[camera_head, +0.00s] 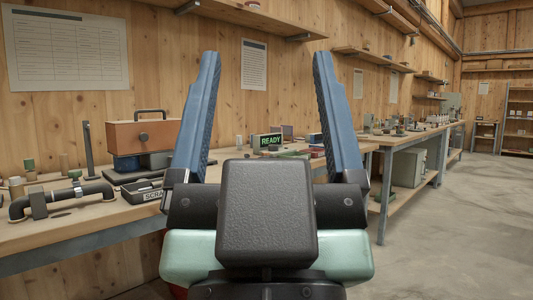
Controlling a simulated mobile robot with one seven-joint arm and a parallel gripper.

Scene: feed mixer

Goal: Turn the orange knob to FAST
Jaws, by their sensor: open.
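My gripper (267,56) fills the middle of the view. Its two blue fingers point up and stand wide apart, with nothing between them. I cannot make out an orange knob or the word FAST. A brown-orange box (122,136) with a top handle and a small round part on its front stands on the bench to the left of my gripper. A small display (269,140) reading READY shows between the fingers, farther back on the bench. My gripper hides part of the bench around it.
The wooden bench (50,232) runs along the left wall. A black pipe piece (62,198) and a tray labelled SCRA (151,195), its label partly hidden, lie on it. Another bench (405,138) with small items stands behind at right. The concrete floor (465,225) at right is clear.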

